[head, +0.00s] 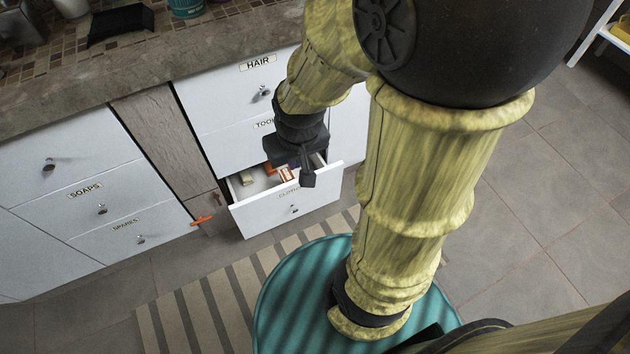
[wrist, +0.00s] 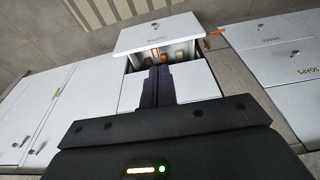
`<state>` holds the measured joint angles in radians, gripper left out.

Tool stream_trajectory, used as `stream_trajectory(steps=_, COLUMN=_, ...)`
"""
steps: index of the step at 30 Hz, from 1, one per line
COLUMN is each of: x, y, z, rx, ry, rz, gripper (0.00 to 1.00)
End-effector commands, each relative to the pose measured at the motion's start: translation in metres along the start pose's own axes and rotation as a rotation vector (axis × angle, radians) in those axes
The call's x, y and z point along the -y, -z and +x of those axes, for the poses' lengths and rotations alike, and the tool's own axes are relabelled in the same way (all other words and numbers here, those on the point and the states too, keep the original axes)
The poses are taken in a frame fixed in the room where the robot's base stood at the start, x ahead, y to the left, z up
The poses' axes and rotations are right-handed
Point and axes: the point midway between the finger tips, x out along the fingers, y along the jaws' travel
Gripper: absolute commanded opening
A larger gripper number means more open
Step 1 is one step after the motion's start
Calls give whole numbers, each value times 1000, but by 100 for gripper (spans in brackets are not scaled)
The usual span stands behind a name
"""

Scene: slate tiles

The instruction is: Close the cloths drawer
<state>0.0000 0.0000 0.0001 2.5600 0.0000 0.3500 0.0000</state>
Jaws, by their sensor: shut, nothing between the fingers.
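The open drawer (head: 318,194), at the bottom of the stack under HAIR and TOOLS, is pulled out from the white cabinet. Its front label is small and hard to read; it looks like CLOTHS. It holds a few small orange, white and tan items. In the wrist view the open drawer (wrist: 158,38) shows at the top, upside down, with items inside. My gripper (head: 308,181) is shut and empty, over the drawer near its front panel in the head view. In the wrist view the shut fingers (wrist: 158,72) point toward the drawer. The gap between fingers and drawer is unclear.
The HAIR drawer (head: 240,84) and the SOAPS drawer (head: 88,190) are shut. An orange handle-like piece (head: 203,219) sticks out left of the open drawer. A stone counter (head: 150,70) runs above. A striped mat (head: 195,300) lies on the tiled floor in front.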

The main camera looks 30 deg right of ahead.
Motion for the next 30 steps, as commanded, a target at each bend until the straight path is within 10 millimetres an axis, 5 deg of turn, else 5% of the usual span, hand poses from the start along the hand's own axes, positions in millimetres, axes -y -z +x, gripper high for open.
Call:
stream_trajectory(steps=6, x=-3, y=1, z=5, rx=-2, ry=-6, rz=-13, gripper=0)
stream_trajectory(steps=11, x=-27, y=8, z=35, rx=-12, ry=-50, rz=-122, gripper=0)
stream_trajectory(steps=21, x=-111, y=25, z=161, rx=-80, ry=-85, rz=-686, gripper=0)
stream_trajectory(steps=30, x=-143, y=7, z=267, rx=-300, ry=54, rz=-1162, gripper=0)
